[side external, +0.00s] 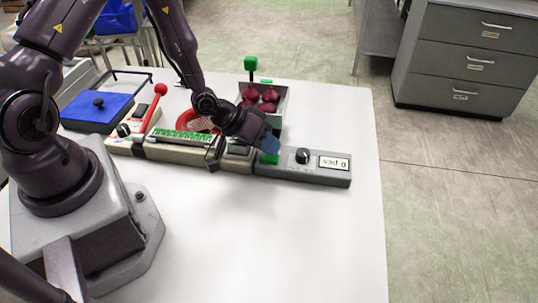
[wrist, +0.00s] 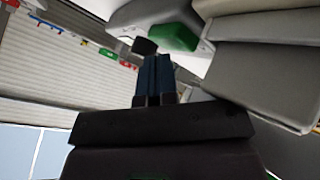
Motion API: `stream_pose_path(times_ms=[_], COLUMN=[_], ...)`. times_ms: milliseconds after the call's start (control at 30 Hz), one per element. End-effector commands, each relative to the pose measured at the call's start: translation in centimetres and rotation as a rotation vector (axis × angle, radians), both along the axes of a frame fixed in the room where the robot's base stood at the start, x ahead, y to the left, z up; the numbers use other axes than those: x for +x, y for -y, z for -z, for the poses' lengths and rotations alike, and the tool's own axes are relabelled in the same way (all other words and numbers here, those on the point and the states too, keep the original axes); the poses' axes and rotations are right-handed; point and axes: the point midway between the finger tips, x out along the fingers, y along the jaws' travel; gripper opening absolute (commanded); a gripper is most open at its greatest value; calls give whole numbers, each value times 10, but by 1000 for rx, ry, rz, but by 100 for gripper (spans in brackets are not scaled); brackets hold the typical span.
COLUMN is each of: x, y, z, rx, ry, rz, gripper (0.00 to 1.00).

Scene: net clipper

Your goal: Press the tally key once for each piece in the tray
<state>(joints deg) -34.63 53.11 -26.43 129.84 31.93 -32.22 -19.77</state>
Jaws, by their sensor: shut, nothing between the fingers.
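The green tally key (side external: 268,159) is on the left part of a long grey counter unit (side external: 312,178), partly hidden by my gripper. Its display (side external: 335,163) appears to read "0 pcs". In the wrist view the green key (wrist: 174,37) is just beyond and slightly right of my fingertips. My gripper (side external: 269,145) is shut and empty, its blue fingers close above the key; I cannot tell whether they touch it. The closed fingers also show in the wrist view (wrist: 156,62). The grey tray (side external: 283,105) behind holds several dark red, onion-like pieces (side external: 264,97).
A black knob (side external: 303,156) is between key and display. A red-handled lever (side external: 153,108), a green strip (side external: 183,134) and a red net (side external: 196,121) are left of my gripper. The white table's front is clear.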

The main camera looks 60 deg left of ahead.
Motion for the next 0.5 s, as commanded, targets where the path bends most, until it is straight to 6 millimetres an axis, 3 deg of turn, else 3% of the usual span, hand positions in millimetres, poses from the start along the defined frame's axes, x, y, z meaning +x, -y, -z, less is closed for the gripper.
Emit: stream_pose_path(times_ms=[33,500], x=[-5,-6], y=[-2,-1], z=[8,14], rx=[-1,-2], ry=[-27,-30], rz=[-7,-8], gripper=[0,0])
